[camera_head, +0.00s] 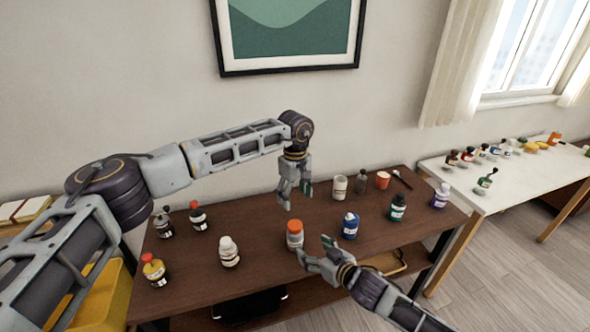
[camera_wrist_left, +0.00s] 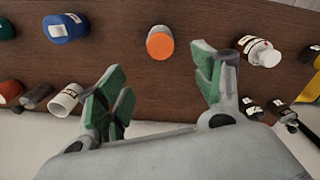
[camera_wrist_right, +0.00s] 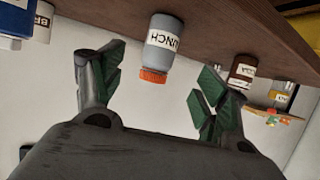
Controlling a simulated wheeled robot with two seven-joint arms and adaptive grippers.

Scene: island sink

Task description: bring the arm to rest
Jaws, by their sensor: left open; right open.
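My left gripper (camera_head: 293,194) hangs open and empty, pointing down above the back middle of the dark brown table (camera_head: 190,279). It is behind the grey bottle with the orange cap (camera_head: 295,235). In the left wrist view the orange cap (camera_wrist_left: 160,46) shows beyond and between the open green-padded fingers (camera_wrist_left: 163,90). My right gripper (camera_head: 314,248) is open at the table's front edge, close to that bottle. In the right wrist view the grey bottle (camera_wrist_right: 164,45) stands between the spread fingers (camera_wrist_right: 155,85), and I see no contact.
A white bottle (camera_head: 229,252), a blue bottle (camera_head: 350,226), a dark green bottle (camera_head: 397,208) and a white cup (camera_head: 340,188) stand around the grippers. Red-capped bottles (camera_head: 198,216) are at the left. A white table (camera_head: 480,190) with small bottles is at the right.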

